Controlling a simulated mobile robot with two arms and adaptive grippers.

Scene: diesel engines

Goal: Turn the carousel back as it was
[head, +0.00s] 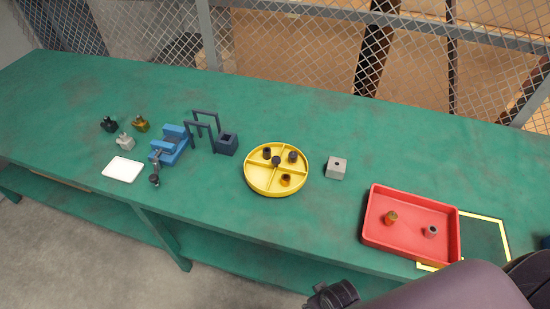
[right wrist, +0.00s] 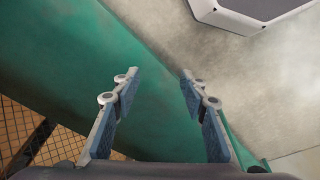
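The yellow round carousel (head: 249,181) lies on the green workbench in the middle of the head view. Ribs divide it into compartments. A dark knob (head: 276,161) stands at its centre. Two dark cylindrical parts (head: 267,153) (head: 293,156) sit in the far compartments, and a brown-orange part (head: 286,180) sits in a near one. My right gripper (right wrist: 157,80) is open in the right wrist view, with nothing between its fingers. In the head view a dark gripper part (head: 332,294) shows at the bottom edge, off the bench front. My left gripper is not seen.
A grey block with a hole (head: 336,169) stands just right of the carousel. A red tray (head: 385,240) with two parts lies farther right, over a yellow-outlined square (head: 497,232).

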